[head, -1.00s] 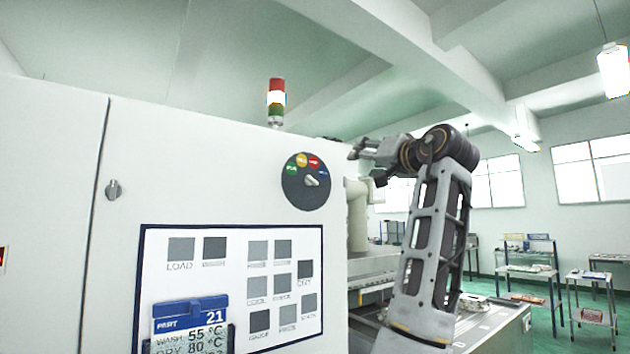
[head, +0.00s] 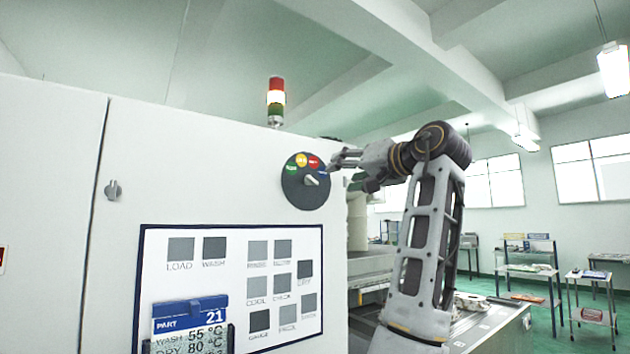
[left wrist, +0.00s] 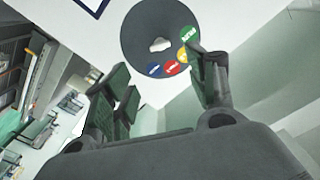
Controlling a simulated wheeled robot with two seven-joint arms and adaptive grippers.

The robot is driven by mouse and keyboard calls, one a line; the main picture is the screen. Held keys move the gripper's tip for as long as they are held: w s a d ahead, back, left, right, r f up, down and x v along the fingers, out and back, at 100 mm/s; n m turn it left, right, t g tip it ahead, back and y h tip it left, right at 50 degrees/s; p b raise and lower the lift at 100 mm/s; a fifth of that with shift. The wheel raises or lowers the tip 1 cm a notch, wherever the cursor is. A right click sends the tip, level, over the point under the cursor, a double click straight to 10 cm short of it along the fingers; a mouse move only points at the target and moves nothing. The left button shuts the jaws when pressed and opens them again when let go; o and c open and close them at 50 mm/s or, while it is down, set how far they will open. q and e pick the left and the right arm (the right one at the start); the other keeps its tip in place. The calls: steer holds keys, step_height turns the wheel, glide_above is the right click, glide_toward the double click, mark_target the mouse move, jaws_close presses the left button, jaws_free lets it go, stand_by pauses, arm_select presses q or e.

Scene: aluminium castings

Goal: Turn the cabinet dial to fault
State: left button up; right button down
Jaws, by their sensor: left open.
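The dial (head: 306,181) is a dark grey disc on the white cabinet face. It carries green, yellow, red and blue labels along its upper edge and a small pale knob (head: 311,180) in the middle. The label words are too small to read, and I cannot tell which label the knob points at. My left gripper (head: 341,160) is open and empty, just right of the dial and apart from the knob. In the left wrist view the dial (left wrist: 143,32) lies beyond my spread fingers (left wrist: 163,85), with the knob (left wrist: 159,45) uncovered. My right gripper is not in view.
The cabinet (head: 210,140) has a panel of grey squares (head: 283,283), a blue-topped part card (head: 191,308) and a small latch (head: 113,190). A red, white and green signal lamp (head: 276,100) stands on top. A worktop with castings and shelves (head: 529,262) lie to the right.

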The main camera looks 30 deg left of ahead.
mark_target(314, 180)
arm_select(q)
steer(key=p+x, duration=0.3)
steer(key=x, duration=0.9)
steer(key=shift+w+r, duration=0.1)
steer(key=shift+w+a, duration=0.2)
steer(key=shift+a, duration=0.35)
steer(key=c, duration=1)
